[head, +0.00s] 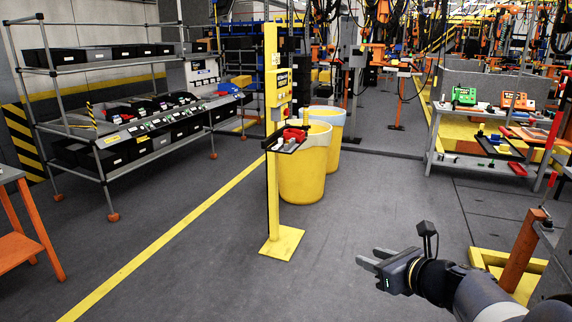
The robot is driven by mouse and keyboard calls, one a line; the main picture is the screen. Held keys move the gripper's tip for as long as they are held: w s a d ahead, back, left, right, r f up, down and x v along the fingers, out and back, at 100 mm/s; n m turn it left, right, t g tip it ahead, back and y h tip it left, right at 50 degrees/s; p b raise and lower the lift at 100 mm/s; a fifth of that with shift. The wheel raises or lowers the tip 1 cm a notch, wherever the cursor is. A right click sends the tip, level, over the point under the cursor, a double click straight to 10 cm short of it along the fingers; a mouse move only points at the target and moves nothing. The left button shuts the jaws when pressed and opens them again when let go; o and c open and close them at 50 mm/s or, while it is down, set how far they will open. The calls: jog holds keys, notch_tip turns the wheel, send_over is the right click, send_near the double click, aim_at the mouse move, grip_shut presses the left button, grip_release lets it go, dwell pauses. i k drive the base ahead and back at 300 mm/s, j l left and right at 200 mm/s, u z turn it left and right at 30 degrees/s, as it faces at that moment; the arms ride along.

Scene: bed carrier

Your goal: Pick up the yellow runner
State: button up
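My gripper (368,257) is in the lower right of the head view, above the grey floor, pointing left. Its two grey fingers show a small gap with nothing between them. I cannot tell for certain which thing is the yellow runner. Small yellow pieces lie among other parts on the workbench (437,162) at the right, too small to tell apart. A yellow frame (488,259) shows at the lower right, partly hidden by my arm.
A yellow post (272,190) with a small tray (287,146) stands mid-floor. Yellow bins (305,178) stand behind it. A shelf rack (98,170) with black boxes is at the left, an orange-legged table (15,245) at the left edge. The floor between is clear.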

aim_at(305, 124)
jog(key=i, duration=2.5)
jog(key=i+j+z, duration=0.1)
jog(key=i, duration=0.65)
jog(key=i+j, duration=0.1)
jog(key=i, duration=1.45)
jog(key=j+z, duration=0.05)
